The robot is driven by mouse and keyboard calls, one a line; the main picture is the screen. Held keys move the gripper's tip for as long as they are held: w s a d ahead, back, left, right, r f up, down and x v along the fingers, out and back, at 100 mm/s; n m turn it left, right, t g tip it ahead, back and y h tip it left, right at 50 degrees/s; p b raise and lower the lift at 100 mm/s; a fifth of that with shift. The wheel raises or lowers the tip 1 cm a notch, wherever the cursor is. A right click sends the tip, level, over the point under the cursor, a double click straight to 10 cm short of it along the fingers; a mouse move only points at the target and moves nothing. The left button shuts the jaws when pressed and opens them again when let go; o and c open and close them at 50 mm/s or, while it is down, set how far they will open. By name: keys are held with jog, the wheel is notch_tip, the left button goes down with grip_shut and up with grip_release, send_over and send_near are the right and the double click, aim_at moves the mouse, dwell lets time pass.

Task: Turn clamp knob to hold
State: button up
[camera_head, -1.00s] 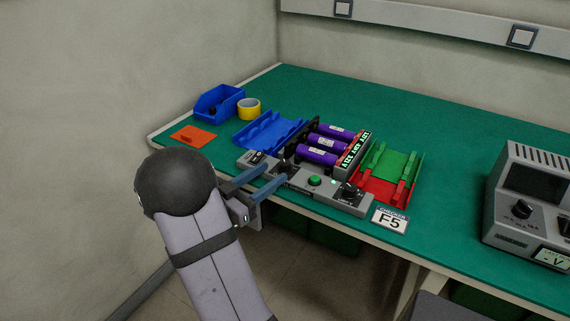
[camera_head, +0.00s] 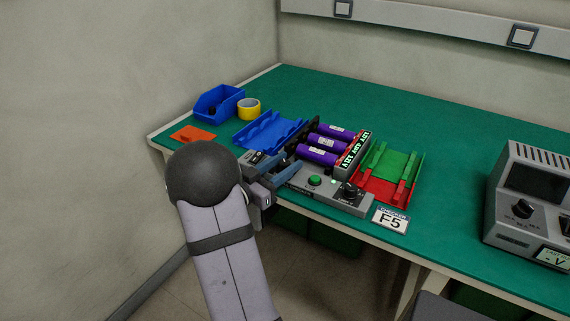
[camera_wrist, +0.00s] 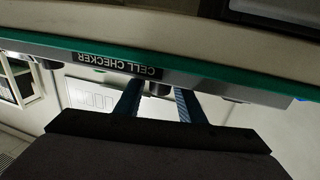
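The grey cell checker (camera_head: 330,189) lies along the front edge of the green bench, with three purple cells (camera_head: 315,155) in it. The dark clamp knob at its left end is largely hidden by my gripper (camera_head: 290,166) in the head view. In the wrist view, which is upside down, a dark knob (camera_wrist: 158,89) shows between the two blue fingers of my gripper (camera_wrist: 155,98). The fingers are apart, one on each side of it. I cannot tell whether they touch it.
A green button (camera_head: 314,181) and a second black knob (camera_head: 349,191) sit right of my gripper on the checker. A blue tray (camera_head: 268,131) is behind left, a green and red tray (camera_head: 388,172) to the right. A grey meter (camera_head: 528,205) stands far right.

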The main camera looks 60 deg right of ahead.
jog(key=c, duration=0.7)
jog(key=shift+w+r+m+g+p, duration=0.1)
jog(key=shift+r+m+g+p, duration=0.1)
jog(key=shift+m+g+p, duration=0.7)
jog(key=shift+f+m+g+y+p, duration=0.1)
jog(key=shift+m+g+y+p, duration=0.25)
jog(key=shift+m+g+y, duration=0.6)
jog(key=shift+m+g+y+p, duration=0.35)
jog(key=shift+m+g, duration=0.1)
jog(key=shift+g, duration=1)
jog(key=o, duration=1.1)
jog(key=shift+c, duration=0.2)
jog(key=shift+v, duration=3.65)
